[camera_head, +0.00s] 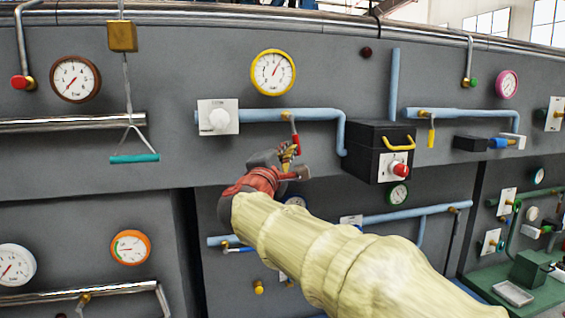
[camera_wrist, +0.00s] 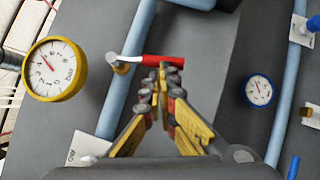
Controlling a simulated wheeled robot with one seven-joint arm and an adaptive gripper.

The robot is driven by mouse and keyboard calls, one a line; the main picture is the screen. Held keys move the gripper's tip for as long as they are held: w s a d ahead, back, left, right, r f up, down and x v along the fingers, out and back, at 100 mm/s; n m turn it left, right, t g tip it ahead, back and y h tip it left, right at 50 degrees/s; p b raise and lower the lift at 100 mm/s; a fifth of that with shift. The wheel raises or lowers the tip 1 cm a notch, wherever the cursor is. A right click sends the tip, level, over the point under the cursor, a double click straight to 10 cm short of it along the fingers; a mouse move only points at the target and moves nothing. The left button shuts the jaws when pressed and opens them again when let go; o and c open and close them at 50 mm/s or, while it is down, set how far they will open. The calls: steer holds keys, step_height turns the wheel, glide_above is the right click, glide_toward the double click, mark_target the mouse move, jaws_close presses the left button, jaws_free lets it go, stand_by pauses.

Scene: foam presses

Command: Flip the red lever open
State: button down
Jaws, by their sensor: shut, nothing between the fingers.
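The red lever (camera_head: 296,145) hangs down from a brass fitting on a light blue horizontal pipe (camera_head: 270,115) on the grey panel. In the wrist view its red handle (camera_wrist: 160,60) reaches right from a pale arm and the brass fitting (camera_wrist: 121,67). My gripper (camera_head: 288,152) is just below and beside the lever in the head view. In the wrist view my gripper (camera_wrist: 163,72) has its fingertips together at the handle's middle, covering a little of its lower edge. I cannot tell whether they touch it. Nothing is held between the fingers.
A yellow-rimmed gauge (camera_head: 272,72) sits above the pipe, and a white plate with a knob (camera_head: 218,118) is at its left. A black box (camera_head: 370,155) with a red knob juts out right of the lever. A teal handle (camera_head: 134,158) hangs farther left.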

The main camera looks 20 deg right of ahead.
steer(key=d+r+n+t+y+b, duration=0.1)
steer(key=d+n+t+b, duration=0.3)
steer(key=b, duration=1.5)
steer(key=d+n+y, duration=0.1)
steer(key=d+n, duration=0.2)
steer(key=n, duration=0.1)
steer(key=shift+r+n+t, duration=0.15)
steer(key=shift+n+t, duration=0.15)
steer(key=shift+n, duration=0.1)
steer(key=shift+d+r+b, duration=0.3)
steer(key=shift+d+b, duration=0.05)
steer(key=shift+b, duration=0.05)
steer(key=shift+d+r+b, duration=0.5)
steer(key=shift+d+r, duration=0.1)
steer(key=shift+r, duration=0.3)
stand_by(0.6)
stand_by(0.5)
steer(key=s+a+f+b, duration=0.1)
steer(key=s+f+b, duration=0.5)
steer(key=s+f, duration=0.3)
steer(key=shift+a+f+b, duration=0.15)
steer(key=shift+f+b, duration=0.1)
steer(key=shift+b, duration=0.15)
